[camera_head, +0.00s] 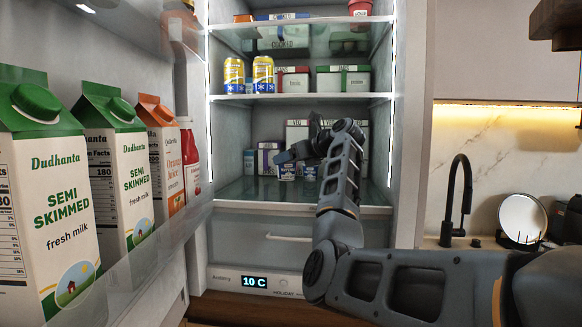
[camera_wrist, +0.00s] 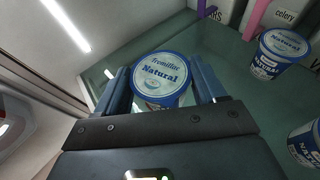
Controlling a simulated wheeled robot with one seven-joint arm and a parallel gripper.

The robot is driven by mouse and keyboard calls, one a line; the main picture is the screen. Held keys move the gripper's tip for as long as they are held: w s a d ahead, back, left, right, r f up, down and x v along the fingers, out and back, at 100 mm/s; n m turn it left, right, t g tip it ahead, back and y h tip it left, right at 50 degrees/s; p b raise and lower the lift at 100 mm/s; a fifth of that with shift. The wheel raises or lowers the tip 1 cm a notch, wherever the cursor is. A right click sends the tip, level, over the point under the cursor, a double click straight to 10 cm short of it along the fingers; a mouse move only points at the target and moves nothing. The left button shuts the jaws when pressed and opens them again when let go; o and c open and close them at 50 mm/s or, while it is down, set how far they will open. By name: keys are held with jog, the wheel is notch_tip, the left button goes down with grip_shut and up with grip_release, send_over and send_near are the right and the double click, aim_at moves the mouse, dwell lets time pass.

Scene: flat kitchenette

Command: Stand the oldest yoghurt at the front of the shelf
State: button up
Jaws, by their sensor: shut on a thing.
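My gripper (camera_wrist: 160,88) is shut on a yoghurt pot (camera_wrist: 160,72), with one finger on each side of it. The pot is white and blue with a "Natural" lid facing up. Two similar pots stand on the glass shelf to its right in the wrist view: one farther back (camera_wrist: 282,48) and one (camera_wrist: 306,143) cut off by the right edge. In the head view my gripper (camera_head: 288,156) is over the lower fridge shelf (camera_head: 262,190), with small blue-and-white pots (camera_head: 287,172) (camera_head: 311,172) close by. I cannot tell which of these is held. No dates are readable.
Labelled boxes (camera_head: 268,157) stand at the back of the shelf. Yellow cans (camera_head: 263,74) and lidded boxes (camera_head: 342,79) are on the shelf above. The open door holds milk cartons (camera_head: 116,180) on the left. The shelf's front strip looks clear.

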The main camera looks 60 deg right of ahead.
aim_at(295, 168)
jog(key=shift+d, duration=0.15)
jog(key=shift+f+p, duration=0.5)
jog(key=shift+f, duration=1.25)
jog(key=shift+f, duration=0.15)
jog(key=o, duration=1.1)
jog(key=shift+b+v, duration=0.85)
jog(key=shift+v, duration=2.95)
